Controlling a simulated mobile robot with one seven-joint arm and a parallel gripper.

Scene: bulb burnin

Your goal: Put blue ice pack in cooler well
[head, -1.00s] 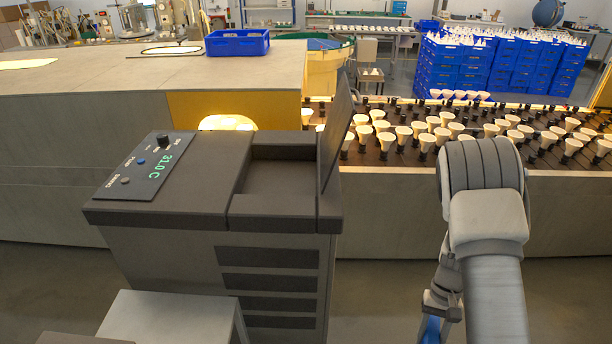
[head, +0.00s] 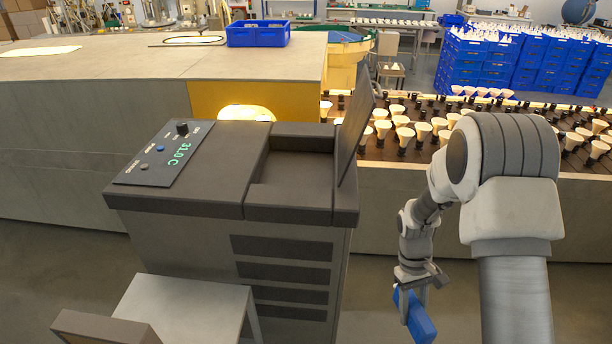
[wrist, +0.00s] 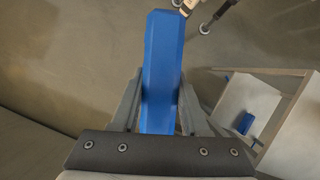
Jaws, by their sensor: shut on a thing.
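The cooler (head: 225,235) is a grey cabinet with a dark top, a control panel reading 31.0 C, and a lid (head: 355,120) standing open at its right. The cooler well (head: 298,172) is the recess in the top beside the lid; the part of it that shows looks empty. My gripper (head: 412,300) is shut on the blue ice pack (head: 418,318), to the right of the cooler and below its top. The wrist view also shows the blue ice pack (wrist: 160,75) upright between the two fingers. Its lower end is hidden by the gripper.
A small white table (head: 185,305) stands in front of the cooler. The wrist view shows an open white box (wrist: 250,105) with a blue piece (wrist: 245,123) in it. A conveyor with several bulbs (head: 405,132) runs behind. Blue crates (head: 500,60) are stacked farther back.

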